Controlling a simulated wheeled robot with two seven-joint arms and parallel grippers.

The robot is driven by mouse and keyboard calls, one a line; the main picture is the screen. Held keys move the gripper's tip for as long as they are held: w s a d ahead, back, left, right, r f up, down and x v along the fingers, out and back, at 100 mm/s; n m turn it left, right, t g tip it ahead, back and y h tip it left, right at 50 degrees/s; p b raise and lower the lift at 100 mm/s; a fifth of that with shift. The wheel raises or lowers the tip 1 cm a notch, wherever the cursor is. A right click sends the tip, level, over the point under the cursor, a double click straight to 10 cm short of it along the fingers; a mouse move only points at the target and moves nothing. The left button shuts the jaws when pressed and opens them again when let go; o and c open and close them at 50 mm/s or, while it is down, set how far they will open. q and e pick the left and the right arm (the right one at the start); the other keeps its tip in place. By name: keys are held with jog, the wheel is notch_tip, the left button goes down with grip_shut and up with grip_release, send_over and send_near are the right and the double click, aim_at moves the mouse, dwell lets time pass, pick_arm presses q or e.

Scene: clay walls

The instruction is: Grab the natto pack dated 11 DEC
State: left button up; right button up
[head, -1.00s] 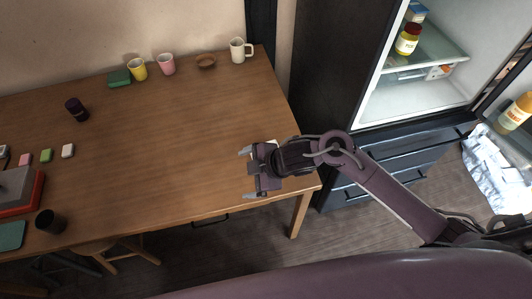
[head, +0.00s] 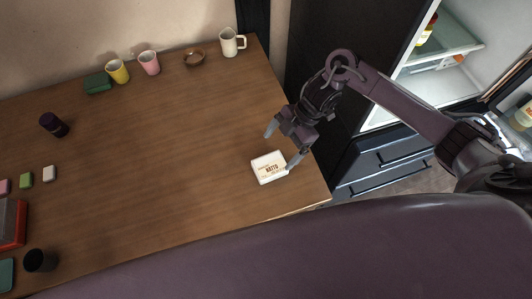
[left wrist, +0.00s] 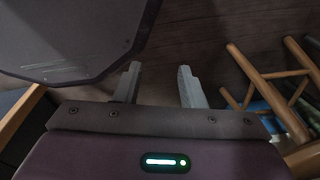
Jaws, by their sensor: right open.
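A white natto pack (head: 269,167) with dark red lettering lies flat on the right part of the wooden table in the head view. Its date is too small to read. My right gripper (head: 282,148) is open and empty, just above and to the right of the pack, with one fingertip close to the pack's right edge. I cannot tell whether that finger touches it. My left gripper (left wrist: 158,88) shows in the left wrist view, fingers apart with nothing between them, above the floor.
The wooden table (head: 160,150) has a clear middle. An open fridge (head: 445,75) stands right. A wooden stool (left wrist: 270,75) is near my left gripper.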

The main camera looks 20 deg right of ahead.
aim_at(271, 164)
jog(key=s+a+f, duration=0.1)
jog(key=a+f+p, duration=0.1)
jog(key=f, duration=0.1)
jog(key=shift+s+a, duration=0.1)
jog(key=shift+s, duration=0.3)
jog(key=x, duration=0.2)
jog(key=shift+f, duration=0.35)
jog(key=shift+a+f, duration=0.2)
jog(key=shift+f, duration=0.1)
pick_arm(q)
jog(key=s, duration=0.1)
jog(key=s+r, duration=0.1)
jog(key=shift+s+r, duration=0.2)
jog(key=shift+s, duration=0.2)
pick_arm(e)
jog(key=c, duration=1.1)
